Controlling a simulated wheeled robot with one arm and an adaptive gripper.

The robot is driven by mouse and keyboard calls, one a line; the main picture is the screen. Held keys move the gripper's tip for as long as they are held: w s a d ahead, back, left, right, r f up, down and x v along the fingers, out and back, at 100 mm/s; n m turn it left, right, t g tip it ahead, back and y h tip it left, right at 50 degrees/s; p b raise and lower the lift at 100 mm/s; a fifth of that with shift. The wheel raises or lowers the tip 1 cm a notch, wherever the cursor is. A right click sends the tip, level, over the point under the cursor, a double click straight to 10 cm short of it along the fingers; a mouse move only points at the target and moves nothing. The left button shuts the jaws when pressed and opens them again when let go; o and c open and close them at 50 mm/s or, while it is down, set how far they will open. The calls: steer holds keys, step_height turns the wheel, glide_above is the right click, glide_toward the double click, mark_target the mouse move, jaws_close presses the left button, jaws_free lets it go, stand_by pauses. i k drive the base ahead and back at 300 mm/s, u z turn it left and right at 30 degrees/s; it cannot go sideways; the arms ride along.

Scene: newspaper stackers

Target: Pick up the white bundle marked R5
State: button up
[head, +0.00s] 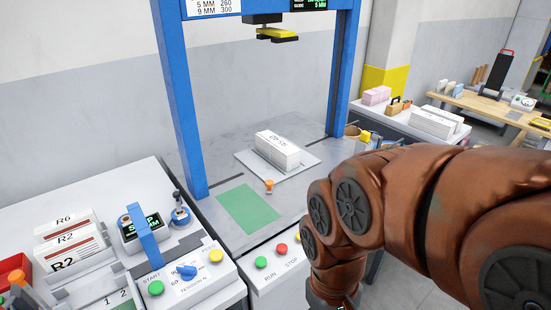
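A white bundle (278,150) lies on a pale square plate (247,160) on the grey table under a blue frame. Dark marking on its top appears upside down and is too small to read for certain. My brown arm comes in from the right and bends down past the bottom edge, to the right of the plate. My gripper is out of the picture.
The blue frame (181,105) has a yellow-and-black head (277,34) above the bundle. A green mat (248,208) and a small orange knob (269,185) lie in front. Button panels (188,273) line the near edge. More white bundles (432,122) sit on a right-hand table.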

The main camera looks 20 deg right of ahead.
mark_target(287, 156)
steer(key=u, duration=1.05)
steer(key=k, duration=0.55)
steer(key=z, duration=0.25)
steer(key=i, duration=1)
